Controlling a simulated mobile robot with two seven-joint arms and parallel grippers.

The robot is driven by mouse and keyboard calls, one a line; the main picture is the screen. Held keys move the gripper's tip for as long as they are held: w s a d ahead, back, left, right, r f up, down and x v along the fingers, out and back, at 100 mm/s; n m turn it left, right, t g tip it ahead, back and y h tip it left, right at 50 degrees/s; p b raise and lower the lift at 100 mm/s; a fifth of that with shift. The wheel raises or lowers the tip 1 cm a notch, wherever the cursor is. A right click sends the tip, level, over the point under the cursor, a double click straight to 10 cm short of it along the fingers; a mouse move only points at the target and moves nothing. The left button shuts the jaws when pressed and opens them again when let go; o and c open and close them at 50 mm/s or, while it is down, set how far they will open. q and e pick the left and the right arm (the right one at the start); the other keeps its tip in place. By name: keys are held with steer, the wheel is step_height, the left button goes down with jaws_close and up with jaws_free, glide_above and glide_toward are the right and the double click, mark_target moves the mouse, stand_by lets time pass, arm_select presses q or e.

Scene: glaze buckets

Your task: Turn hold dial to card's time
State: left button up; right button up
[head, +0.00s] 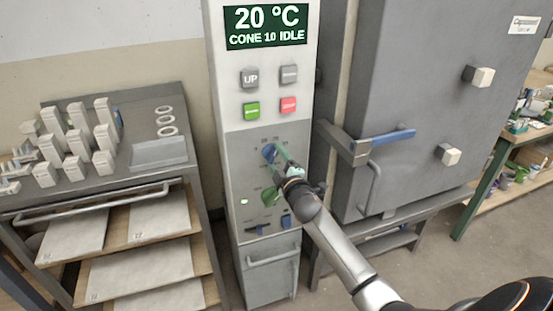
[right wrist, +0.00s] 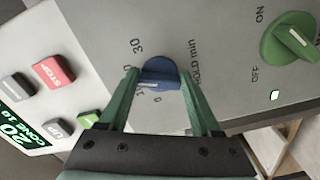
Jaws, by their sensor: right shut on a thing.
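The blue hold dial (head: 268,152) is on the grey lower panel of the kiln control column (head: 220,165). My right gripper (head: 277,157) reaches it from the lower right, with its green fingers on either side. In the right wrist view, the fingers of the right gripper (right wrist: 158,75) close around the blue dial (right wrist: 160,72). A white pointer mark on the dial faces the scale near a partly hidden number; "30", "0" and "HOLD min" are readable. The exact setting is unclear. I see no readable time card. My left gripper is out of view.
A green ON/OFF knob (right wrist: 288,38) sits below the dial. UP, green and red STOP (head: 288,105) buttons are above, under a display (head: 265,25) reading "20 °C CONE 10 IDLE". A kiln door with a blue handle (head: 392,136) stands right; a shelf cart (head: 160,155) stands left.

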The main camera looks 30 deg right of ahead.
steer(key=o, duration=1.4)
steer(key=v, duration=1.2)
steer(key=shift+s, duration=0.3)
steer(key=s+a+f+m+g+y+p, duration=0.1)
steer(key=s+a+f+m+g+y, duration=0.1)
steer(key=s+a+f, duration=0.4)
steer(key=s+a+f+m+g+y+p, duration=0.2)
steer(key=s+a+f+m+g, duration=0.1)
steer(key=s+a+f, duration=0.4)
steer(key=s+a+f+m+g+y+p, duration=0.2)
steer(key=s+a+f+m+g, duration=0.1)
steer(key=s+a+f, duration=0.3)
steer(key=shift+s+a+f+m+y, duration=0.15)
steer(key=shift+s+f, duration=0.2)
steer(key=shift+s, duration=0.3)
steer(key=shift+s+a+f+m+y, duration=0.1)
steer(key=shift+s+f, duration=0.25)
steer(key=shift+s, duration=0.25)
steer(key=shift+s+a+f+m+y, duration=0.15)
steer(key=shift+s+f, duration=0.25)
steer(key=shift+s, duration=0.25)
